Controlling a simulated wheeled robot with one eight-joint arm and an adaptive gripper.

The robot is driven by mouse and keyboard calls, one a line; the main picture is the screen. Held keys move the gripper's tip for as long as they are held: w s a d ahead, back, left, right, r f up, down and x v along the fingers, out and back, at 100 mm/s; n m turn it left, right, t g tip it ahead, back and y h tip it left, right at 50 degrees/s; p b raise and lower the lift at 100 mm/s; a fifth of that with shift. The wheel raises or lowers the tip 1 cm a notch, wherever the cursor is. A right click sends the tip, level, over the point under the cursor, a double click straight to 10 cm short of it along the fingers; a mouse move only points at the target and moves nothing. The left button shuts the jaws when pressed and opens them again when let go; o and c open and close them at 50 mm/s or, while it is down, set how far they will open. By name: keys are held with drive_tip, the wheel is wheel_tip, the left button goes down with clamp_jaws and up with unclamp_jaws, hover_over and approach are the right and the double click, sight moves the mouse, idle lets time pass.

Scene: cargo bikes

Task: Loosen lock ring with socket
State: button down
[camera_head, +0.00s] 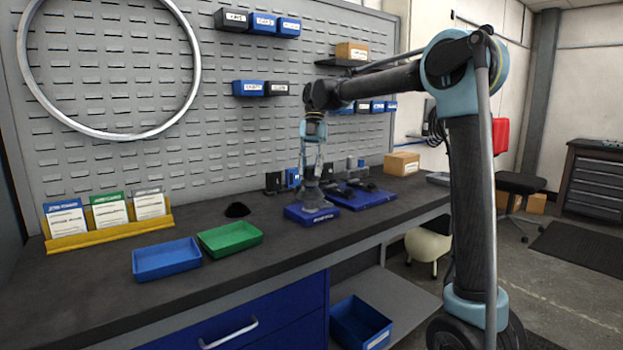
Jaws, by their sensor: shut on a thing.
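My gripper (313,163) points straight down over the workbench, near its middle. Its fingers are shut on a dark grey part (312,192), likely the socket. That part stands upright on or just above a small blue fixture block (298,214) with a white label on its front. A grey round piece (321,206) shows at the foot of the held part; it may be the lock ring. The parts are small and dark, so I cannot tell exactly how the socket and ring meet.
A second blue mat (379,198) with dark tools lies just right. A blue tray (166,260) and a green tray (230,238) stand left on the bench (275,262). A yellow card holder (108,234) and a cardboard box (401,164) flank the work area. A perforated panel (215,110) rises behind.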

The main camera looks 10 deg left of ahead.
drive_tip(key=n+h, duration=0.1)
drive_tip(key=n, duration=0.3)
drive_tip(key=shift+h, duration=0.4)
drive_tip(key=shift+r, duration=0.15)
drive_tip(key=shift+r, duration=0.35)
drive_tip(key=shift+r, duration=0.45)
idle(0.4)
